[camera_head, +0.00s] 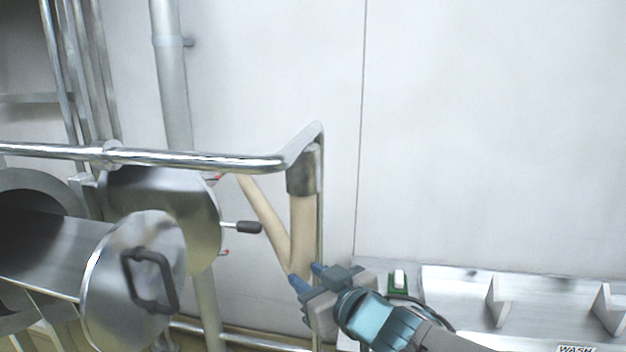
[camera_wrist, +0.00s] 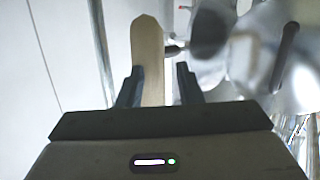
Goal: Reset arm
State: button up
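My gripper (camera_head: 309,277) is at the lower middle of the head view, its two blue fingers pointing up and left. In the wrist view the fingers of my gripper (camera_wrist: 159,78) stand apart with a clear gap. A beige strip (camera_wrist: 147,50) shows behind the gap and partly behind the left finger. It does not look clamped. In the head view the beige piece (camera_head: 303,225) hangs below the bent end of the rail, with a slanted beige part to its left; its lower end is close to my fingers. I cannot tell whether they touch.
A shiny metal rail (camera_head: 200,160) crosses the left half. Below it are a steel cylinder and a round lid with a dark handle (camera_head: 150,281). A metal ledge (camera_head: 455,295) with upright fins lies at lower right. The white wall above is clear.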

jog(key=d+f+m+g+h+p, duration=0.1)
jog(key=d+f+m+h, duration=0.1)
jog(key=d+m+h, duration=0.3)
jog(key=d+f+g+h+p, duration=0.1)
jog(key=d+f+h, duration=0.15)
jog(key=d, duration=0.55)
jog(key=s+d+f+m+g+h+p, duration=0.1)
jog(key=s+d+f+m+g+p, duration=0.1)
jog(key=s+g, duration=0.6)
jog(key=s+d+f, duration=0.1)
jog(key=s, duration=0.4)
jog(key=shift+m, duration=0.4)
jog(key=shift+a, duration=0.1)
